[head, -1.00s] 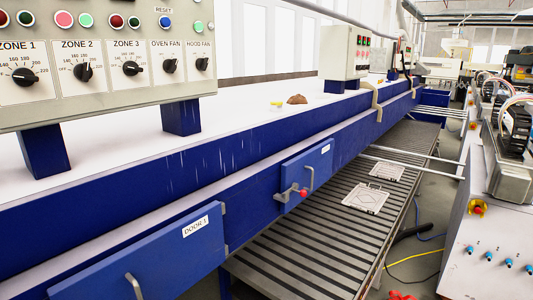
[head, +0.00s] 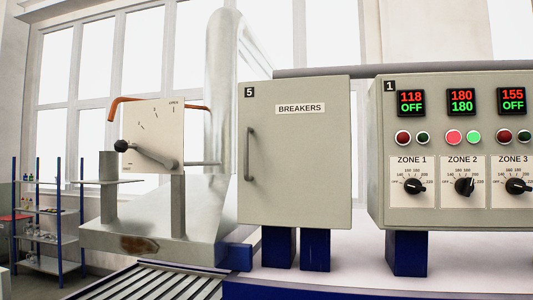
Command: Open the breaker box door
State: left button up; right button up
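The breaker box (head: 310,200) stands in the middle of the head view on two blue legs. It is a grey-beige cabinet labelled "BREAKERS" with a "5" tag at its upper left. Its door (head: 295,160) looks shut. A dark vertical bar handle (head: 250,154) is on the door's left side. Neither of my grippers shows in the head view.
A control panel (head: 455,150) with dials and lit displays stands close to the right. A lever plate (head: 155,135) and a large metal duct (head: 226,80) are to the left. A roller conveyor (head: 150,284) runs at lower left. A shelf rack (head: 50,225) stands farther left.

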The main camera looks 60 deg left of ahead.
aim_at(294, 152)
jog(key=j+u, duration=0.1)
jog(key=u, duration=1.85)
